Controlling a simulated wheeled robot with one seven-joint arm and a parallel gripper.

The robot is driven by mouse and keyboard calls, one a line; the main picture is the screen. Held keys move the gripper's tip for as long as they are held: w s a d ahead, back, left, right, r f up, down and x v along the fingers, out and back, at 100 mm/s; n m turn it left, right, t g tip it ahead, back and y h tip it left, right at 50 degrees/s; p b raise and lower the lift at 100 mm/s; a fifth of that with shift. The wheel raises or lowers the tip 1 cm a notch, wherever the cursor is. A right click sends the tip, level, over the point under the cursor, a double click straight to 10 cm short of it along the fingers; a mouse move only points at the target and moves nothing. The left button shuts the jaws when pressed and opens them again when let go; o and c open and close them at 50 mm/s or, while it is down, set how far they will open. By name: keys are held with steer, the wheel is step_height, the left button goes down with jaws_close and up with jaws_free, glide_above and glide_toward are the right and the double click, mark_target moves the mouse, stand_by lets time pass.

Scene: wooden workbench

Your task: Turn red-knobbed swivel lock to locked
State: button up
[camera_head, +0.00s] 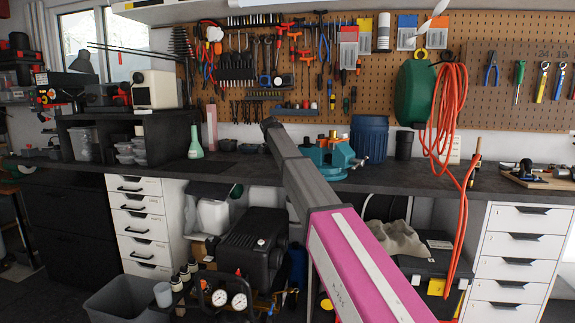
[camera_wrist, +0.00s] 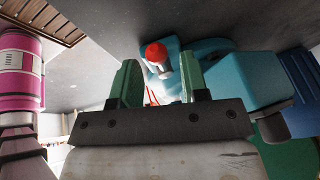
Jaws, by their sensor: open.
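The red knob (camera_wrist: 155,53) of the swivel lock shows in the wrist view on a short pale metal stem. It sits against the teal vise (camera_wrist: 212,48), and the lower part of the stem is partly hidden. My gripper (camera_wrist: 158,60) is open, with one green finger on each side of the knob in the picture. I cannot tell whether the knob lies between the fingertips or beyond them, and no contact is clear. In the head view the teal vise (camera_head: 330,158) stands on the bench, partly behind my arm, and my gripper cannot be made out.
The dark workbench (camera_head: 440,178) runs along the wall under a pegboard of tools. A blue bin (camera_head: 369,138) stands just right of the vise. An orange hose (camera_head: 446,115) hangs further right over the bench edge. A green bottle (camera_head: 196,142) stands to the left.

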steer(key=v, duration=0.9)
steer(key=shift+a+r, duration=0.15)
steer(key=shift+r, duration=0.2)
